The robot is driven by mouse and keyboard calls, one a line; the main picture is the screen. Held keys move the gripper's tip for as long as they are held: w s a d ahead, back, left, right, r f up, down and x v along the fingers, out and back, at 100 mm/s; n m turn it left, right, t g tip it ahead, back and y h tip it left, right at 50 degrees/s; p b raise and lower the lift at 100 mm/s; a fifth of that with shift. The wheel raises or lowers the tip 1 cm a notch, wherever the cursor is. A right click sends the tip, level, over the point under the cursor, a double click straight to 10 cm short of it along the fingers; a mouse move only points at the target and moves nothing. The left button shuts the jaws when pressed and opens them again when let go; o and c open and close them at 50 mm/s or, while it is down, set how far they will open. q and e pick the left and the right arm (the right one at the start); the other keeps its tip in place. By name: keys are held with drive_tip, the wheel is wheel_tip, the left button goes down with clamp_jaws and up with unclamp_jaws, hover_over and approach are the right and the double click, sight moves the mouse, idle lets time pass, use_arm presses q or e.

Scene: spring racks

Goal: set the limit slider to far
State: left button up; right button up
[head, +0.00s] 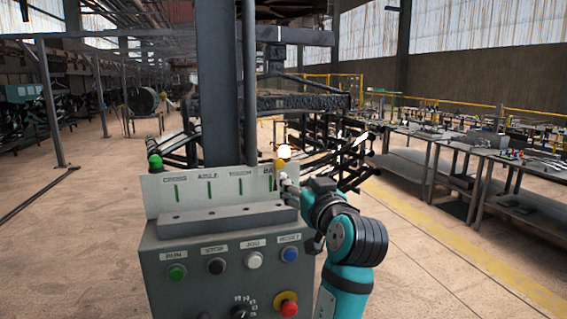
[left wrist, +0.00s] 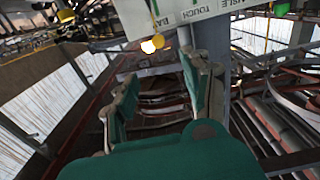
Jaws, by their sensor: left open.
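The control console (head: 220,262) stands upright in the head view. Its pale back plate (head: 155,195) carries labels CROSS, AISLE, TOUCH and a partly hidden one starting BA, each over a short green vertical mark. I cannot make out which part is the limit slider. My left gripper (head: 288,190) is at the plate's right end, near the BA label, and covers part of it. In the left wrist view, its two green fingers (left wrist: 158,68) are apart with nothing between them. The plate (left wrist: 190,12) shows at the top there, beyond the fingertips. My right gripper is not in view.
A grey ledge (head: 228,217) crosses the console below the labels. Under it are green RUN (head: 177,272), black STOP (head: 216,266), white JOG (head: 254,260) and blue RESET (head: 290,254) buttons, and a red emergency button (head: 288,307). Workbenches (head: 470,150) stand at right.

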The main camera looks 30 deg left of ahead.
sight(281, 165)
use_arm(q)
drive_tip(key=p+x, duration=0.6)
drive_tip(key=x, duration=1)
drive_tip(key=shift+w, duration=0.15)
drive_tip(key=shift+w+a+f+p, duration=0.15)
drive_tip(key=shift+w+a+p, duration=0.15)
drive_tip(key=shift+a, duration=0.05)
clamp_jaws()
drive_tip(key=shift+w+f, duration=0.1)
